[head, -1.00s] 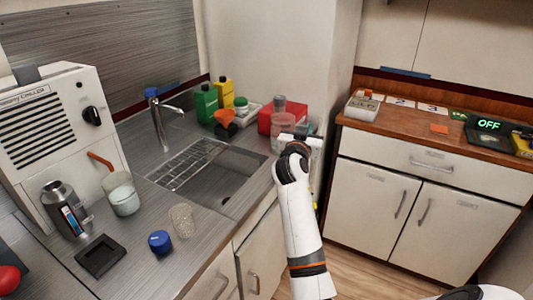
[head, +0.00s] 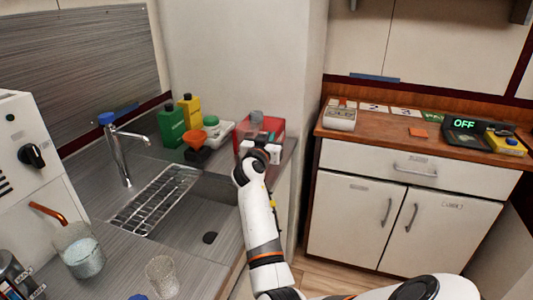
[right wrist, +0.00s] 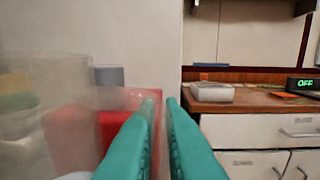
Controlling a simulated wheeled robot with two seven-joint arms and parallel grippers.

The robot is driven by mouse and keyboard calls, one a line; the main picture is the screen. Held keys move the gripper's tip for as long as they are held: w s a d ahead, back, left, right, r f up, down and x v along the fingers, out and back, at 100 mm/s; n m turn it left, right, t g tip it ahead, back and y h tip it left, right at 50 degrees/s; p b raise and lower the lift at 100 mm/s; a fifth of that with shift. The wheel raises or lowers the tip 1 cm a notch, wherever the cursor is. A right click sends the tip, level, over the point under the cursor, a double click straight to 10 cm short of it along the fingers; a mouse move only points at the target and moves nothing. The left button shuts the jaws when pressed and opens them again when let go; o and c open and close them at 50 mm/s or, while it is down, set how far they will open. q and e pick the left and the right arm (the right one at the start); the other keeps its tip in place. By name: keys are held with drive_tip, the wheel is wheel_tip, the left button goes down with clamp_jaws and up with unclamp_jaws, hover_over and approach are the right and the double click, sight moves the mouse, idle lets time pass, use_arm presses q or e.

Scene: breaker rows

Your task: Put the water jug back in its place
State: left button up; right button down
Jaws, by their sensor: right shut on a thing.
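My right gripper (head: 258,155) is over the far right end of the counter, in front of the red box (head: 273,126). In the right wrist view its two teal fingers (right wrist: 162,115) are close together, with a thin see-through part between them. A large clear, blurred body, which I take for the water jug (right wrist: 60,75), fills the left of that view, and the red box shows through it. A grey round top (head: 257,117) shows just above the gripper in the head view. The jug's base is hidden, so I cannot tell whether it touches the counter. My left gripper is out of view.
The sink with its wire rack (head: 155,200) is left of my arm. Green (head: 171,127) and yellow (head: 190,112) bottles stand behind it. A clear vessel (head: 83,255) and an empty glass (head: 162,276) are at lower left. A wooden-topped cabinet (head: 410,185) stands right.

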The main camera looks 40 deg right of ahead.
wheel_tip(320, 180, down, 4)
drive_tip(key=shift+w+f, duration=0.1)
drive_tip(key=shift+f, duration=0.2)
drive_tip(key=shift+f+b, duration=0.2)
drive_tip(key=shift+b, duration=0.25)
drive_tip(key=c, duration=1.5)
unclamp_jaws()
drive_tip(key=shift+r, duration=0.1)
drive_tip(key=shift+c, duration=0.2)
drive_tip(key=shift+r, duration=0.1)
drive_tip(key=shift+a, duration=0.25)
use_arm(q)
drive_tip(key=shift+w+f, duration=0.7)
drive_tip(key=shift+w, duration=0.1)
use_arm(e)
drive_tip(key=v, duration=0.7)
drive_tip(key=shift+s, duration=0.2)
